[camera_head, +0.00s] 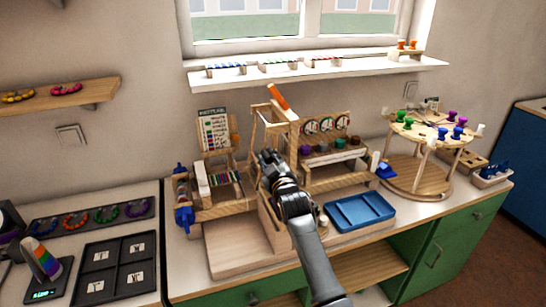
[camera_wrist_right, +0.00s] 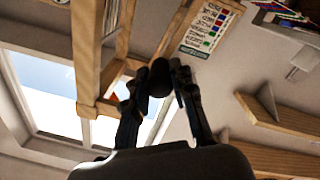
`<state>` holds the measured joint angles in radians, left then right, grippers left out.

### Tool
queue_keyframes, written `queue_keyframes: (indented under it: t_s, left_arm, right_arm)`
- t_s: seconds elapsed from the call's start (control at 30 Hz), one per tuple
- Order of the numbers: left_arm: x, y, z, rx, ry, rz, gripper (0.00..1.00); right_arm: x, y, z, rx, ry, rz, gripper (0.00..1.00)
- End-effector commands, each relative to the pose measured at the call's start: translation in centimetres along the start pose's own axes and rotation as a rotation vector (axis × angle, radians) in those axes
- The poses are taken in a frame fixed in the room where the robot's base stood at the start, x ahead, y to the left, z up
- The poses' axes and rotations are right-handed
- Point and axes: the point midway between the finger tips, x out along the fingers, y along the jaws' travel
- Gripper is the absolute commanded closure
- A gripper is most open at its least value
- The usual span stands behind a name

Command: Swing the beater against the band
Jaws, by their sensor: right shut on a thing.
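A wooden loom stands on the counter, with an upright light-wood frame (camera_head: 256,128) that looks like the beater. The band (camera_head: 226,177), with coloured stripes, lies to the left of this frame. My right gripper (camera_head: 268,160) is in front of the frame and hides its lower part. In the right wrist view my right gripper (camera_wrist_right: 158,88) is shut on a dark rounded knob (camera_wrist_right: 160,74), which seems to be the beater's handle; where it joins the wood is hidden. My left gripper is not in view.
A pattern card (camera_head: 213,131) stands behind the band. A blue tray (camera_head: 360,211) lies to the right of my arm, and a round wooden stand with coloured pegs (camera_head: 433,130) is farther right. An orange-tipped piece (camera_head: 278,97) rises above the loom.

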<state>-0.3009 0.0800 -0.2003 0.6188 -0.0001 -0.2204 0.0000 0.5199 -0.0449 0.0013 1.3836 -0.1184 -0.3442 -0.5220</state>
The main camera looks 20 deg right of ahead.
Motion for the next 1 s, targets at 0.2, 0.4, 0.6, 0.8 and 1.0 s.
queue_keyframes:
  t_s: [0.2, 0.4, 0.6, 0.8, 1.0]
  left_arm:
    - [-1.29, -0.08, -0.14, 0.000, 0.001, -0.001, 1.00]
    - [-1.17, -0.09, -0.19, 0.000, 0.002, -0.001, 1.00]
    - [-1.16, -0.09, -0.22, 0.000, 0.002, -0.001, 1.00]
    - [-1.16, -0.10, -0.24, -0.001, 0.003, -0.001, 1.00]
    - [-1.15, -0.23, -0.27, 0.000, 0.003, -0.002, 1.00]
  right_arm:
    - [-0.10, -0.98, -1.55, 0.216, -0.007, -0.007, 1.00]
    - [-0.10, -1.10, -1.56, 0.225, -0.005, -0.008, 1.00]
    - [-0.10, -1.12, -1.57, 0.223, -0.005, -0.008, 0.52]
    - [-0.10, -1.08, -1.47, 0.221, -0.007, -0.008, 0.52]
    - [-0.56, -1.11, -1.38, 0.220, -0.008, -0.008, 0.52]
